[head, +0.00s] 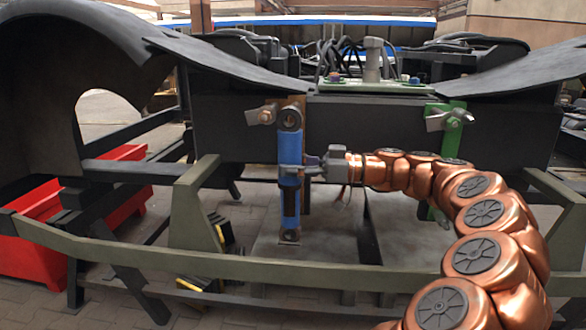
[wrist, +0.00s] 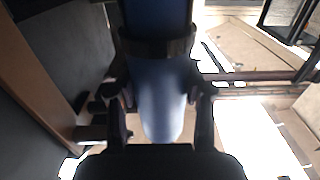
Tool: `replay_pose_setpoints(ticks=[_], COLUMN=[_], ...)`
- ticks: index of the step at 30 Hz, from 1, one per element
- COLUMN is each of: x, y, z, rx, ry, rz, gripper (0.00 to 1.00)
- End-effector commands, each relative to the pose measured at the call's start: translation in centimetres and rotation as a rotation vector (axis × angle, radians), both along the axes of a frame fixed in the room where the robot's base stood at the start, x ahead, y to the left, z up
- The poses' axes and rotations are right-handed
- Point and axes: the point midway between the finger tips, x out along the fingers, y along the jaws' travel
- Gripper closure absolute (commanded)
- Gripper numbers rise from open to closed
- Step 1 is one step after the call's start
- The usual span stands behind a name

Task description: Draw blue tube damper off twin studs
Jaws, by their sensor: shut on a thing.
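The blue tube damper (head: 290,150) hangs upright in front of the dark bogie beam, left of centre in the head view. It has a dark ring eye at its top and another at its lower end, with a dark band midway. My gripper (head: 309,171) comes from the right and is shut on the tube at mid-height. In the wrist view the tube (wrist: 160,105) lies between the two fingers of my gripper (wrist: 160,88), with a dark collar across it. The studs are not clearly visible; I cannot tell whether the eyes sit around them.
A silver lever clamp (head: 262,115) sits left of the top eye, beside a brown plate (head: 300,103). A green bracket (head: 452,122) is on the right of the beam. An olive rail (head: 330,268) crosses low in front. A red bin (head: 35,247) stands at left.

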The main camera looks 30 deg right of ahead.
Motion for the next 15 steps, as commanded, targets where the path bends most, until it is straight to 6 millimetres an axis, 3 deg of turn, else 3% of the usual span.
replay_pose_setpoints(ticks=[15], x=[-1.6], y=[1.3], z=[0.1], rx=[0.002], ry=[-0.004], rz=[-0.002], gripper=[1.0])
